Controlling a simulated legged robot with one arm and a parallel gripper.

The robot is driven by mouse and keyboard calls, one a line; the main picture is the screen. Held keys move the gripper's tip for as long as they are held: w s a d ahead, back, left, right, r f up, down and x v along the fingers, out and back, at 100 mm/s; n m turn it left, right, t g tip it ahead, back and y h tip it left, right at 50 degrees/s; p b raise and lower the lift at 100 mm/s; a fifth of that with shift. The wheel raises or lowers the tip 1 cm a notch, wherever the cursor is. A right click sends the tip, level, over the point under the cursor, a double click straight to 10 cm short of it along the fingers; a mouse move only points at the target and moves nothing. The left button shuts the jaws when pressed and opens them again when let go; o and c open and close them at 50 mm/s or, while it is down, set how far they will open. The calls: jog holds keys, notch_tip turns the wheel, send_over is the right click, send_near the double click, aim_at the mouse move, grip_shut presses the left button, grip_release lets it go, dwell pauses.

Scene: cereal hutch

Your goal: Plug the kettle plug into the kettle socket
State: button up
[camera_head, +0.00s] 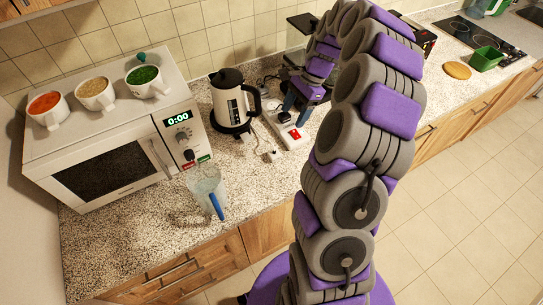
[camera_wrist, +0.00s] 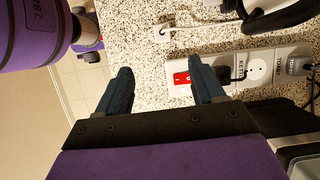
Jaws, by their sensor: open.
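The kettle plug (camera_head: 271,153) is white and lies on the speckled counter, with its cord running toward the kettle (camera_head: 230,100). In the wrist view the white plug (camera_wrist: 163,34) lies beyond the fingers, apart from them. The power strip (camera_head: 288,139) is white with a red switch (camera_wrist: 182,79). A label reading KETTLE marks the kettle socket (camera_wrist: 257,70) on the strip; its opening is too small to judge clearly. My gripper (camera_head: 296,112) is open and empty above the strip; in the wrist view (camera_wrist: 163,88) one finger covers part of the strip.
A microwave (camera_head: 110,140) carrying several cups stands at the left. A clear pitcher (camera_head: 208,190) with a blue handle stands near the counter's front edge. Other cords and dark appliances crowd the wall behind the strip.

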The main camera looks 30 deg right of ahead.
jog(key=shift+d+f, duration=0.15)
jog(key=shift+f, duration=0.05)
jog(key=b, duration=0.2)
send_over(275, 153)
jog(key=d, duration=0.3)
jog(key=f, duration=1)
jog(key=shift+s+a+f, duration=0.1)
jog(key=shift+a+f, duration=0.05)
jog(key=shift+a, duration=0.1)
jog(key=shift+a+f, duration=0.15)
jog(key=shift+f, duration=0.3)
jog(key=b+x, duration=0.1)
jog(key=x, duration=0.1)
jog(key=b+x, duration=0.1)
jog(key=x, duration=0.2)
jog(key=shift+w+f, duration=0.2)
jog(key=shift+w, duration=0.05)
jog(key=c, duration=1)
